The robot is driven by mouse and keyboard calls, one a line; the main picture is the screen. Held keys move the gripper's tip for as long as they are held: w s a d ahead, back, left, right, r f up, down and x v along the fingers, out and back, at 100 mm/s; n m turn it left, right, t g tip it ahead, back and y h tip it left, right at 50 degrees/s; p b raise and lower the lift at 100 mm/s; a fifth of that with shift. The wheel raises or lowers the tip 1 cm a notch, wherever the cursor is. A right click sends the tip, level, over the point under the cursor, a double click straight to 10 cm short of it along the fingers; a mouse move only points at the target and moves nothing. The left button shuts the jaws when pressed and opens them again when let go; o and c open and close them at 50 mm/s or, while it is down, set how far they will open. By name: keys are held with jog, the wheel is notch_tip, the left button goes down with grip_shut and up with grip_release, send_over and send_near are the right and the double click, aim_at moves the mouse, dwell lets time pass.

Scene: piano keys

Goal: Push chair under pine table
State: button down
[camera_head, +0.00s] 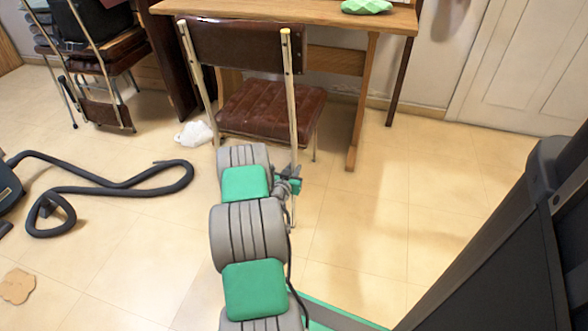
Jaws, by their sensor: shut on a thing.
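The chair (258,110) has a brown padded seat, a brown backrest (235,47) and light metal posts. Its backrest faces me and stands in front of the pine table (345,14). The far part of the seat lies at or under the table's front edge; how far in is partly hidden. My grey and green arm reaches forward from the bottom. My gripper (291,186) is low at the chair's right rear post and appears shut on it. The fingertips are small and partly hidden by my arm, which also hides the chair's lower left part.
A green faceted object (367,6) lies on the table. More chairs (95,60) stand at upper left. A white crumpled bag (195,133) lies left of the chair. A black hose (120,186) curls on the left floor. The floor at right is clear up to a white door (530,75).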

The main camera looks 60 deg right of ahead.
jog(key=w+d+b, duration=0.2)
jog(key=w+d, duration=0.1)
jog(key=d, duration=0.6)
jog(key=w+d+b, duration=0.2)
jog(key=w+d, duration=0.1)
jog(key=d, duration=0.7)
jog(key=shift+d+r+b, duration=0.25)
jog(key=shift+r+b, duration=0.1)
jog(key=shift+r, duration=0.1)
dwell(0.7)
jog(key=c, duration=1.6)
grip_release()
jog(key=o, duration=0.6)
jog(key=shift+s+a+f, duration=0.15)
jog(key=shift+s+f, duration=0.05)
jog(key=shift+f, duration=0.2)
